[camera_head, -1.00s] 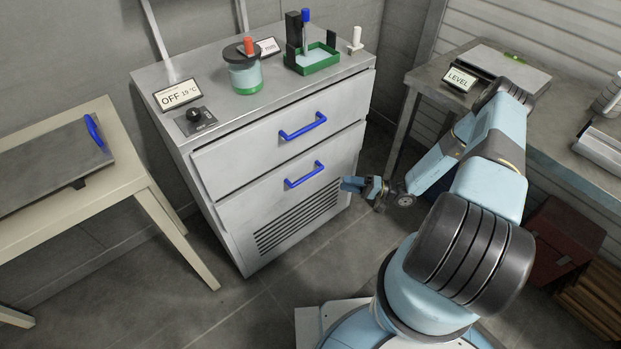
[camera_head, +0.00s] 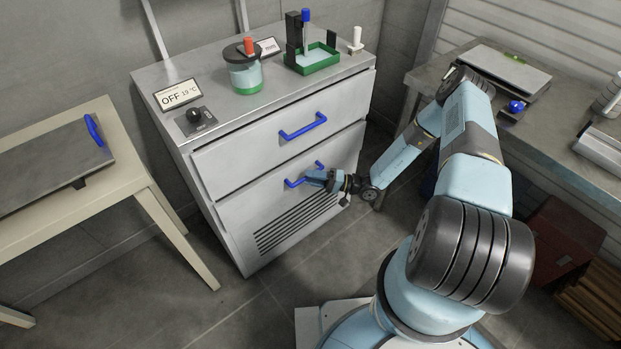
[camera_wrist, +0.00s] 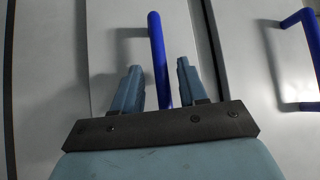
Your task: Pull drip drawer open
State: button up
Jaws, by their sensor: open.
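The metal cabinet has a lower drawer (camera_head: 240,207) with a blue bar handle (camera_head: 291,183), and both look shut against the front. My gripper (camera_head: 311,177) is at this lower handle and covers part of it in the head view. In the wrist view the blue handle (camera_wrist: 158,50) runs between my two open fingers (camera_wrist: 157,85), with a gap on each side. The upper drawer (camera_head: 240,150) has its own blue handle (camera_head: 303,127); a blue handle at the right edge of the wrist view (camera_wrist: 311,50) appears to be this one. No label tells which is the drip drawer.
On the cabinet top stand a jar (camera_head: 243,72), a green tray (camera_head: 315,60) and an OFF sign (camera_head: 178,95). A table (camera_head: 150,180) is at left and a workbench (camera_head: 560,130) at right. Floor before the cabinet is clear.

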jog(key=shift+a, duration=0.15)
grip_shut()
dwell(0.4)
